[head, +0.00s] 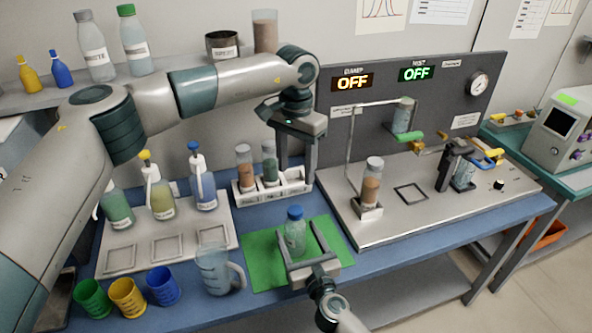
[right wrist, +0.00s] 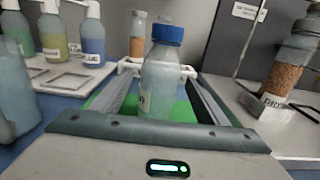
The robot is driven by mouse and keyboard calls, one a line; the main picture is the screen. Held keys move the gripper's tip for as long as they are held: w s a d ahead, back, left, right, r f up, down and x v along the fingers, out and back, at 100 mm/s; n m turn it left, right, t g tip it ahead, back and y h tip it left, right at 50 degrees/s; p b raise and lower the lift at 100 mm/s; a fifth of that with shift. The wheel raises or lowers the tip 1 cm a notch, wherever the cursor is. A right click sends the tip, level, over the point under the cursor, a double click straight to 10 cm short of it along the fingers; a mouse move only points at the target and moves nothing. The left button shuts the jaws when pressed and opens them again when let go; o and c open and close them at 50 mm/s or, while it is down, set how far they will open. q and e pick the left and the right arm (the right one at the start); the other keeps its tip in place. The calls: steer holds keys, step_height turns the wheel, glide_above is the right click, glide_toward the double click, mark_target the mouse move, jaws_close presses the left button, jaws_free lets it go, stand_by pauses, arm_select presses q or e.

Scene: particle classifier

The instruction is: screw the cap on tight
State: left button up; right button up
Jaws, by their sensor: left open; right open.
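A clear bottle (head: 295,238) stands upright on a green mat (head: 262,262), with a blue cap (head: 295,212) sitting on its mouth. How tightly the cap sits cannot be seen. My right gripper (head: 297,230) is open at the mat, with one finger on each side of the bottle. In the right wrist view the bottle (right wrist: 160,85) and its cap (right wrist: 168,34) stand between the fingers, with gaps visible on both sides. My left gripper (head: 298,163) is open and empty, pointing down above and behind the bottle, in front of the vial rack.
A white rack (head: 270,193) with filled vials stands behind the mat. A clear jug (head: 214,272) and green, yellow and blue cups (head: 127,298) are at left. Spray bottles stand on a tray (head: 120,262). A machine base (head: 420,215) fills the right side.

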steer(key=b+v, duration=0.1)
steer(key=v, duration=1.4)
steer(key=shift+s+d+b, duration=0.2)
steer(key=shift+b, duration=0.15)
